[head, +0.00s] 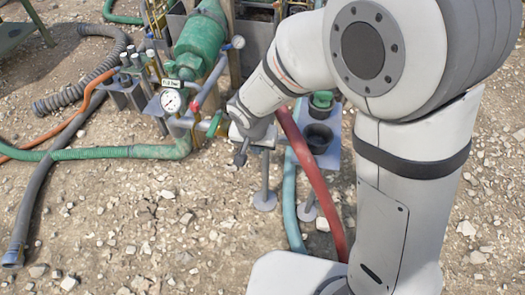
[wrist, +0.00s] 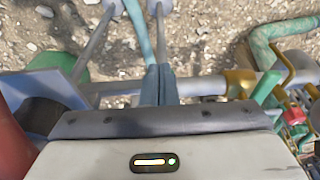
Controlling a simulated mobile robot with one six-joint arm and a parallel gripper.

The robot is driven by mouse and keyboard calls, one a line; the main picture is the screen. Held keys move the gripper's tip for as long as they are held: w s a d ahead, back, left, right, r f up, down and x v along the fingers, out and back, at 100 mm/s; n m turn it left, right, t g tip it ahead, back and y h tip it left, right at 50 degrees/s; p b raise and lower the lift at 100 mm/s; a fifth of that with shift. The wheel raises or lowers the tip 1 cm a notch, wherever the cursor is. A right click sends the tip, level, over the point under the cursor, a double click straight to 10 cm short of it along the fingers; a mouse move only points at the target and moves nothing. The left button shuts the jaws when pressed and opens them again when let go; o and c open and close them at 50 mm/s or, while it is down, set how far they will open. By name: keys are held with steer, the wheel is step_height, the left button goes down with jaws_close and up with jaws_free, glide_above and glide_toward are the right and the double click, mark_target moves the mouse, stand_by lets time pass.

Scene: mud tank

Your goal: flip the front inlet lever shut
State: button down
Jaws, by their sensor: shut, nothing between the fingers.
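A green lever (head: 215,123) stands by the pipework just left of my gripper in the head view. It seems to be the green handle (wrist: 265,87) at the right of the wrist view, beside a brass fitting (wrist: 240,82) on a grey pipe (wrist: 206,86). I cannot tell for sure that this is the front inlet lever. My gripper (head: 240,157) points down in front of the pipework, shut and empty. Its closed fingers (wrist: 161,84) show in the wrist view, apart from the green handle. My wrist hides part of the valve area.
A blue-grey stand (head: 330,158) holds a dark cup. Gravel in front is open.

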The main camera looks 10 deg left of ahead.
steer(key=shift+f, duration=0.1)
stand_by(0.3)
steer(key=shift+p+v, duration=0.55)
steer(key=shift+v, duration=0.25)
steer(key=shift+w, duration=0.25)
steer(key=s+r+p, duration=0.4)
steer(key=s+r, duration=0.5)
steer(key=r, duration=0.1)
steer(key=shift+d+r, duration=0.15)
steer(key=shift+r, duration=0.25)
steer(key=shift+w, duration=0.1)
